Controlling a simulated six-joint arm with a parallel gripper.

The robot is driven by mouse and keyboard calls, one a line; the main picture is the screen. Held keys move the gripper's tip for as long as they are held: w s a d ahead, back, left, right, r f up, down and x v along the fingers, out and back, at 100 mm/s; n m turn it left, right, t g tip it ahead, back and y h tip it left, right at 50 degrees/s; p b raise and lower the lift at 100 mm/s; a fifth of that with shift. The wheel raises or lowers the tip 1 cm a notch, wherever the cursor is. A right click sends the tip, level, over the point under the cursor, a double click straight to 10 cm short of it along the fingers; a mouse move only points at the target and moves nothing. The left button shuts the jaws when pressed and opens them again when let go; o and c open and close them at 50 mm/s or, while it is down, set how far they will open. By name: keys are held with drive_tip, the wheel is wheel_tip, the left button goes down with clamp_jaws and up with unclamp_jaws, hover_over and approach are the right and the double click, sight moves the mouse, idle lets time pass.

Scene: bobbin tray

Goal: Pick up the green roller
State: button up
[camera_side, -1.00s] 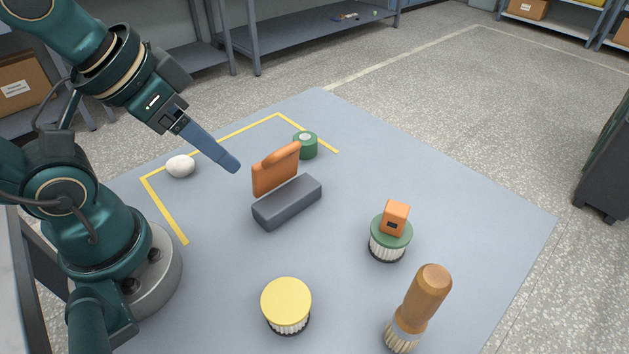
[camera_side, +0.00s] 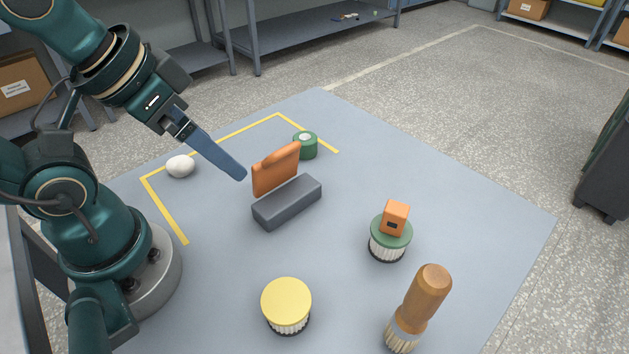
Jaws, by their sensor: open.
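A short green cylinder (camera_side: 306,147) with a pale centre on top stands at the back of the grey table, partly behind an orange block. It looks like a green roller. A second green-topped piece (camera_side: 389,249) with white ribbed sides stands further right, an orange cube on its lid. My gripper (camera_side: 241,175) is open and empty, pointing down to the right, in front of and left of the green cylinder and apart from both. Its fingers overlap in this view, so the gap between them is hidden.
The orange block (camera_side: 273,170) stands upright behind a dark grey bar (camera_side: 287,203), just right of my fingertips. A white lump (camera_side: 180,166) lies left. A yellow-topped ribbed piece (camera_side: 287,302) and a wooden-handled brush (camera_side: 425,294) stand in front. The table's right side is clear.

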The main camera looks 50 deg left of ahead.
drive_tip(key=w+d+r+n+g+h, duration=0.1)
drive_tip(key=d+r+n+g+h, duration=0.2)
drive_tip(key=d+h, duration=0.45)
drive_tip(key=w+d+n+h, duration=0.2)
drive_tip(key=w+d+n, duration=0.1)
drive_tip(key=w+n, duration=0.2)
drive_tip(key=n+t+y, duration=0.2)
drive_tip(key=n+t, duration=0.8)
drive_tip(key=n, duration=1)
hover_over(306, 143)
drive_tip(key=s+a, duration=0.1)
wheel_tip(306, 143, down, 12)
drive_tip(key=shift+f, duration=0.1)
drive_tip(key=a+f+n, duration=0.1)
drive_tip(key=s+f+n+y, duration=0.1)
drive_tip(key=f, duration=0.1)
drive_tip(key=a+f, duration=0.1)
drive_tip(key=f, duration=0.1)
drive_tip(key=shift+s+a+f+n+g+y, duration=0.1)
drive_tip(key=shift+s+a+n+g+y, duration=0.2)
drive_tip(key=shift+s+n+y, duration=0.1)
drive_tip(key=shift+x, duration=2.45)
